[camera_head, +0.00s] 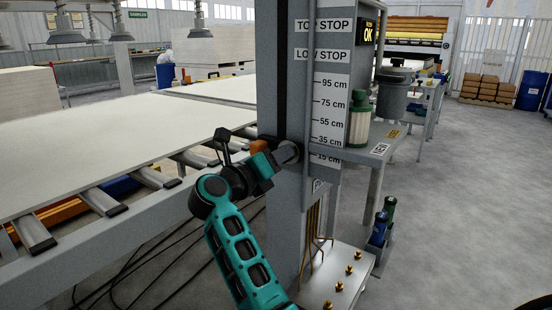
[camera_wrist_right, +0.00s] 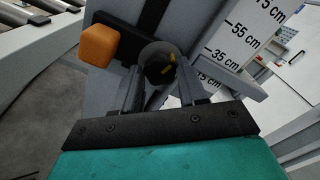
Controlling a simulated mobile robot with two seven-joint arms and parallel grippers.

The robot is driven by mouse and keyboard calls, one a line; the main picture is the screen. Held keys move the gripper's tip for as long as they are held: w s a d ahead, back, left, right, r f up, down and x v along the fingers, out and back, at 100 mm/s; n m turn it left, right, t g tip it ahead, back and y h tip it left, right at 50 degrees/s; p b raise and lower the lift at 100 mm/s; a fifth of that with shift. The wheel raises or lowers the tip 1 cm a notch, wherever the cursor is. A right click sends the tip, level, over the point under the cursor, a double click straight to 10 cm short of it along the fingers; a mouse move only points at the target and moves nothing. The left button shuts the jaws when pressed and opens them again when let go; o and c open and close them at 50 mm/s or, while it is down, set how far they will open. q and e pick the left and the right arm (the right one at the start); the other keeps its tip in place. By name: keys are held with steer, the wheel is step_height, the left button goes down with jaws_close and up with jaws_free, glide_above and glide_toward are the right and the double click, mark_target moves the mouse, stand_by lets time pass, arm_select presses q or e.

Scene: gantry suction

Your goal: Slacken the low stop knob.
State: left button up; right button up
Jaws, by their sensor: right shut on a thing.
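The low stop knob (camera_wrist_right: 158,62) is a dark round knob with a small yellow mark, seen in the right wrist view on the grey column. It also shows in the head view as a grey round end (camera_head: 290,152) at the column's lower part, near the 35 and 15 cm marks. My right gripper (camera_wrist_right: 160,80) is shut on it, one finger on each side. In the head view my right gripper (camera_head: 278,158) reaches it from the front left and hides part of it. An orange block (camera_wrist_right: 98,45) sits left of the knob, also visible in the head view (camera_head: 259,146). My left gripper is not in view.
The grey column (camera_head: 282,80) carries TOP STOP and LOW STOP labels (camera_head: 322,55) and a centimetre scale (camera_head: 330,110). A roller table with a pale board (camera_head: 110,140) lies left. A side table with a green-topped canister (camera_head: 360,118) stands right. Open floor lies further right.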

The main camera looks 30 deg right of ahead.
steer(key=shift+n+p, duration=3.3)
steer(key=shift+p, duration=2)
steer(key=shift+f, duration=0.1)
steer(key=o, duration=1.1)
steer(key=shift+c, duration=0.2)
steer(key=shift+a, duration=0.15)
